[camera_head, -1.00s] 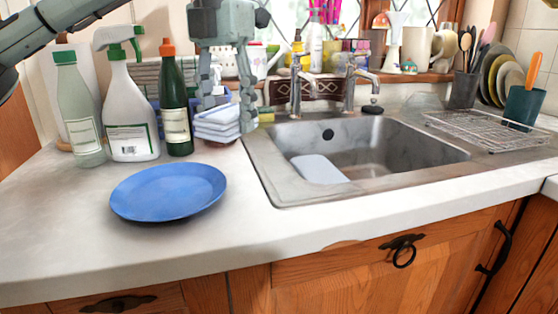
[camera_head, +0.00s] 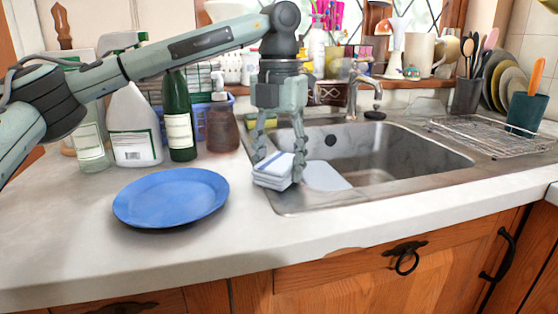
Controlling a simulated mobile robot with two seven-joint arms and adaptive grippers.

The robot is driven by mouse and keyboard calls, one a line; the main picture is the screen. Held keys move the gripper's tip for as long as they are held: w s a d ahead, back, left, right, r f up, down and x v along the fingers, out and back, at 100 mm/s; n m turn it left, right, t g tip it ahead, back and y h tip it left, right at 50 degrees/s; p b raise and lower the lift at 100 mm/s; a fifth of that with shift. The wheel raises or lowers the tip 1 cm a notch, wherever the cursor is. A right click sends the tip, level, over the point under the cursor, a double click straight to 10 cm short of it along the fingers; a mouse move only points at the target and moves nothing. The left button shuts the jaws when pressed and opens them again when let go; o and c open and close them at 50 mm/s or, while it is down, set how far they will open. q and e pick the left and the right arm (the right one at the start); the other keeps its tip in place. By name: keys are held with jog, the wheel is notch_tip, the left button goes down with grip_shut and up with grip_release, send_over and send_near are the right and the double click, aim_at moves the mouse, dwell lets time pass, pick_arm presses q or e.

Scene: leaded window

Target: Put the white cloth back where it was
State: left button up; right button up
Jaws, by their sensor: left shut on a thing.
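The white cloth (camera_head: 271,172) is a small folded stack with blue stripes, over the left rim of the sink. My left gripper (camera_head: 279,163) points down and is shut on it, with a finger on either side. I cannot tell whether the cloth touches the rim or hangs just above it. My right gripper is not in view.
A blue plate (camera_head: 171,197) lies on the counter to the left. Bottles, a brown soap dispenser (camera_head: 222,124) and a blue basket (camera_head: 201,118) stand behind it. The sink (camera_head: 400,150) holds a pale flat object (camera_head: 325,176). The front counter is clear.

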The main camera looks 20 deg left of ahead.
aim_at(279, 161)
pick_arm(q)
jog(key=shift+f, duration=0.1)
jog(key=o, duration=1)
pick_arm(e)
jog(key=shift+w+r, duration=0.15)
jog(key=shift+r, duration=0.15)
pick_arm(q)
jog(key=shift+r, duration=0.5)
jog(key=shift+r+p, duration=0.5)
jog(key=shift+r, duration=5.15)
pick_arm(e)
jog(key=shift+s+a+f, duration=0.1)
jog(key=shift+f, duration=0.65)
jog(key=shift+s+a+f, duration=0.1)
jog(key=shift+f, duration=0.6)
